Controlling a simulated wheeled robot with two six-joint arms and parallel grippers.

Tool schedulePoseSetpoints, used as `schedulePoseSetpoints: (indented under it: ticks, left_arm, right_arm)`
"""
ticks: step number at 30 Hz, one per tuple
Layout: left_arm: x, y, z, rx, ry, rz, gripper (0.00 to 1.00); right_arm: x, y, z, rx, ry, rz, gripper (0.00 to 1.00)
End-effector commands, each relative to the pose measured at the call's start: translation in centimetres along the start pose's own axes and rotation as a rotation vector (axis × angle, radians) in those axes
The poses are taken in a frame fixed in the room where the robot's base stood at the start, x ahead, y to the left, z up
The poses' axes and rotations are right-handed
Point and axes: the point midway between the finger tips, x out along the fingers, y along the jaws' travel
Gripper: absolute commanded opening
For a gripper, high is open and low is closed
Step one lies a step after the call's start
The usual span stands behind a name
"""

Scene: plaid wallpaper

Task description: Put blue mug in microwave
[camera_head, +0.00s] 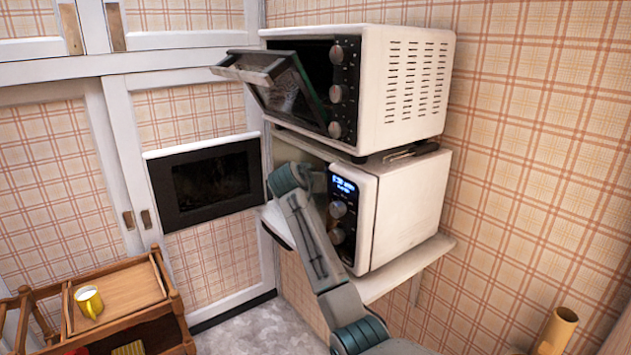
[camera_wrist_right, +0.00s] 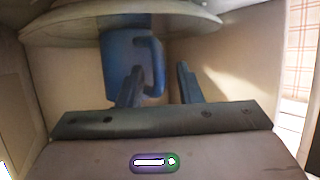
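The blue mug (camera_wrist_right: 119,62) is inside the microwave in the right wrist view, which looks upside down. Its base meets the pale round turntable plate (camera_wrist_right: 205,24). My right gripper (camera_wrist_right: 159,72) is open, with its fingers apart. The mug's handle lies between the fingers in the picture, and the left finger overlaps the mug's body; contact cannot be told. In the head view my right arm reaches into the white microwave (camera_head: 407,211), the lower appliance. Its door (camera_head: 165,221) is swung open to the left. The mug and right gripper are hidden there. My left gripper is not in view.
A white toaster oven (camera_head: 418,85) stands on top of the microwave, its door (camera_head: 250,75) partly open. Both sit on a white shelf (camera_head: 400,277). A tan cylinder (camera_head: 560,328) is at lower right.

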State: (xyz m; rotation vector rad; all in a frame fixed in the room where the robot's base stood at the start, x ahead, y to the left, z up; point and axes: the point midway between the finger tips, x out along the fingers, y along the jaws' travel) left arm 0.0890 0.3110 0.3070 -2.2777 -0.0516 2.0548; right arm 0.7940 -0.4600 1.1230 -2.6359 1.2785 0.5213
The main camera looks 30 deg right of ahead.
Motion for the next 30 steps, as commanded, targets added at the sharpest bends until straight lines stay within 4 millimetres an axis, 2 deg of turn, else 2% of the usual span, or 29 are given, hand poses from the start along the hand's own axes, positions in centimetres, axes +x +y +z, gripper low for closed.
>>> schedulePoseSetpoints:
  ticks: [11, 14, 24, 30]
  left_arm:
    - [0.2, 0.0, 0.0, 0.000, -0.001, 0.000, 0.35]
    - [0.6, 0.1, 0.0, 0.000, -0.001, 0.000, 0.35]
    - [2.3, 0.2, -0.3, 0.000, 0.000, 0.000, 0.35]
    - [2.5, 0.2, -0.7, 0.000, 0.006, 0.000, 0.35]
  right_arm:
    - [-0.3, -0.1, 0.3, -0.001, -0.003, -0.001, 0.36]
    - [-1.5, -0.1, 0.3, 0.001, -0.002, -0.002, 0.36]
    - [-8.2, -0.1, 0.3, 0.002, -0.001, -0.003, 0.36]
    - [-10.4, -0.1, 0.2, 0.000, -0.001, -0.002, 0.36]
